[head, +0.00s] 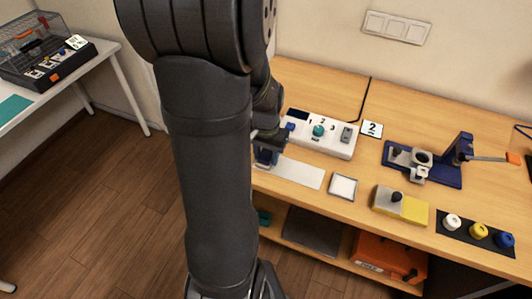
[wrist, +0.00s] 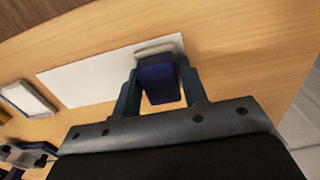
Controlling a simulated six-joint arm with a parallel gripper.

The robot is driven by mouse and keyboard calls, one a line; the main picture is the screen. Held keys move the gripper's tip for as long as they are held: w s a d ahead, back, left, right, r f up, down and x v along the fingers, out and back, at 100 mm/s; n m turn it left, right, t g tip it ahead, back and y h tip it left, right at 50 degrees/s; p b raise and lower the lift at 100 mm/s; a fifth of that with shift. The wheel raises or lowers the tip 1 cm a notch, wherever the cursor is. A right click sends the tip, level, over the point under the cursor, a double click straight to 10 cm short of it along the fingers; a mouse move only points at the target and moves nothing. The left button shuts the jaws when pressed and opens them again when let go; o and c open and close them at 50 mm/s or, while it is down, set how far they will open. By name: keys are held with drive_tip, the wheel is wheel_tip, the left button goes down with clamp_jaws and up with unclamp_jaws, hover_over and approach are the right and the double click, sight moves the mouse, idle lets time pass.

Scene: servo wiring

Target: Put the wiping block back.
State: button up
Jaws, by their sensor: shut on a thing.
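The wiping block (wrist: 160,84) is dark blue with a pale pad along its far edge in the wrist view. My gripper (wrist: 158,76) is shut on it, one finger on each side. In the head view, the block (head: 264,156) is partly hidden by my gripper (head: 267,143) and arm. It is over the left end of a white strip (head: 301,174) on the bench, which the wrist view also shows (wrist: 95,82). I cannot tell whether the pad touches the strip.
A white-rimmed square tray (head: 343,187) lies right of the strip. Behind stands a white control box (head: 322,133) with knobs. A blue fixture (head: 440,170), a grey-and-yellow block (head: 400,205) and a black mat with coloured knobs (head: 475,234) are further right.

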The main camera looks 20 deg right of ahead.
sight(266, 154)
drive_tip(key=shift+f, duration=0.15)
drive_tip(key=o, duration=1)
drive_tip(key=shift+o, duration=0.2)
wheel_tip(266, 154, up, 12)
drive_tip(key=shift+r, duration=0.2)
drive_tip(key=shift+f, duration=0.1)
wheel_tip(266, 154, down, 12)
drive_tip(key=shift+r, duration=1)
